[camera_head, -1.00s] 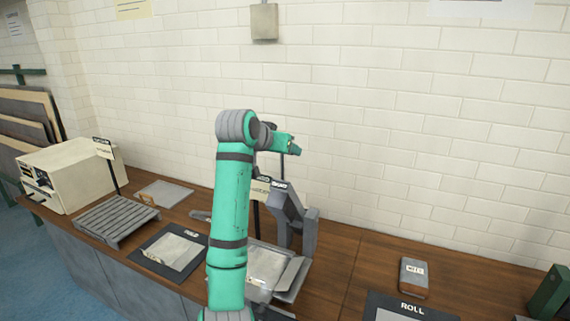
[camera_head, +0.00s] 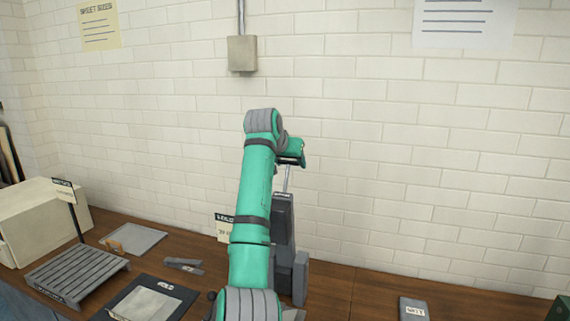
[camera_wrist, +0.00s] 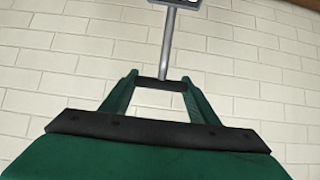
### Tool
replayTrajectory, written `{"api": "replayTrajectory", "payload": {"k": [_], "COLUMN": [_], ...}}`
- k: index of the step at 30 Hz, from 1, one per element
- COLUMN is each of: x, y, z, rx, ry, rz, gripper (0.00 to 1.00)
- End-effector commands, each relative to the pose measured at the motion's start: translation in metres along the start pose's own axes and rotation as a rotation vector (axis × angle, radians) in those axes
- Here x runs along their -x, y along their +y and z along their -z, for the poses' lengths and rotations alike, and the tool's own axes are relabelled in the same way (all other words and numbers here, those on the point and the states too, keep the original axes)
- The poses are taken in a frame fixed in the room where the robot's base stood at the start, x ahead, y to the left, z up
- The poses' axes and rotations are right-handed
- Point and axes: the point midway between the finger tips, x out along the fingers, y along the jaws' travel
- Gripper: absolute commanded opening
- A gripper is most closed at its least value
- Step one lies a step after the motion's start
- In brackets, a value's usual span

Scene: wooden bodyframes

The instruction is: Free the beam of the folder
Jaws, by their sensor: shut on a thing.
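The grey folder (camera_head: 299,278) stands on the bench, mostly hidden behind my arm. Its grey beam (camera_head: 283,222) stands nearly upright with a small label at its top. A thin metal rod (camera_head: 287,178) runs from the beam's top up to my gripper (camera_head: 291,158). In the wrist view, my gripper (camera_wrist: 160,80) is shut on a dark crossbar (camera_wrist: 161,85) at the end of that rod (camera_wrist: 168,45). The rod leads to a grey labelled part at the top edge of that view. The folder's bed and any catch are hidden.
A slatted grey rack (camera_head: 78,273), a dark mat (camera_head: 150,300) with a sheet, a flat plate (camera_head: 133,239) and a cream box (camera_head: 40,225) stand at left. A small grey block (camera_head: 413,308) lies at right. A brick wall is close behind, with a wall box (camera_head: 242,53).

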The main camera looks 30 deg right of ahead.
Motion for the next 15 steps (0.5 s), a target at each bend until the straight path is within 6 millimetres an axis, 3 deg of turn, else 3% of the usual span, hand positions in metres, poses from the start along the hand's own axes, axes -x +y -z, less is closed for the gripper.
{"api": "replayTrajectory", "payload": {"k": [15], "x": [-0.01], "y": [0.011], "z": [0.001], "rx": [-0.004], "ry": [-0.005], "rz": [-0.001], "gripper": [0.14]}}
